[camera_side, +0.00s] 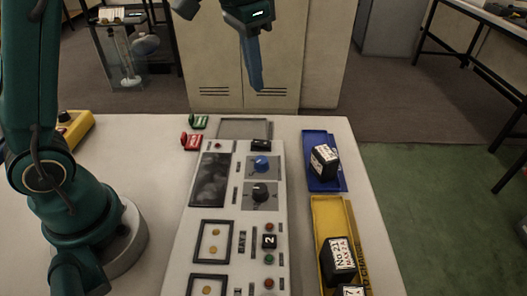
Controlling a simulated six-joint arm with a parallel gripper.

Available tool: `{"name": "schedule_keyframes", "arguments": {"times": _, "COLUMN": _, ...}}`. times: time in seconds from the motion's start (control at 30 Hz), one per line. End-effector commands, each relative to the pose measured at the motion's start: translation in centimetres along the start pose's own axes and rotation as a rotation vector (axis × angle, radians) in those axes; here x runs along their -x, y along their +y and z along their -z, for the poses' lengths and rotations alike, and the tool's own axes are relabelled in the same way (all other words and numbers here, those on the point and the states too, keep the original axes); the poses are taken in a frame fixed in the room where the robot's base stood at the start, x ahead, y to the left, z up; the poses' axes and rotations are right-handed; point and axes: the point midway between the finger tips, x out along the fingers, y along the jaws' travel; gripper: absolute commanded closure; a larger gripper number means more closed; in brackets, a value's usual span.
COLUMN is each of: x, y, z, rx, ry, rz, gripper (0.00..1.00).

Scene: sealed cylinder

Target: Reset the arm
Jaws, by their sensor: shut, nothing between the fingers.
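My gripper (257,84) hangs pointing down at the top middle of the side view, well above the far end of the table. Its blue-grey fingers are together with nothing between them. My arm's green base stands at the left of the table, and part of the upper arm is cut off by the top edge of the picture.
A control panel (214,229) with knobs and buttons lies mid-table. To its right are a blue tray (311,142) and a yellow tray (322,208) holding black labelled blocks (325,161). Red (193,143) and green (199,122) pieces lie behind. A cabinet (235,95) stands beyond.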

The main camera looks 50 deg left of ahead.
Motion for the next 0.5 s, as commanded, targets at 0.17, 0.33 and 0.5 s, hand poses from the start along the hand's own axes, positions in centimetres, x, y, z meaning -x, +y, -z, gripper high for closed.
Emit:
{"name": "schedule_keyframes", "arguments": {"times": 0.17, "x": 3.5, "y": 0.8, "z": -3.5, "rx": 0.031, "ry": 0.102, "rz": 0.025, "gripper": 1.0}}
{"name": "schedule_keyframes", "arguments": {"times": 0.33, "x": 4.8, "y": 1.8, "z": -7.3, "rx": 0.073, "ry": 0.188, "rz": 0.042, "gripper": 1.0}}
{"name": "schedule_keyframes", "arguments": {"times": 0.5, "x": 4.3, "y": 2.8, "z": -11.3, "rx": 0.123, "ry": 0.268, "rz": 0.052, "gripper": 1.0}}
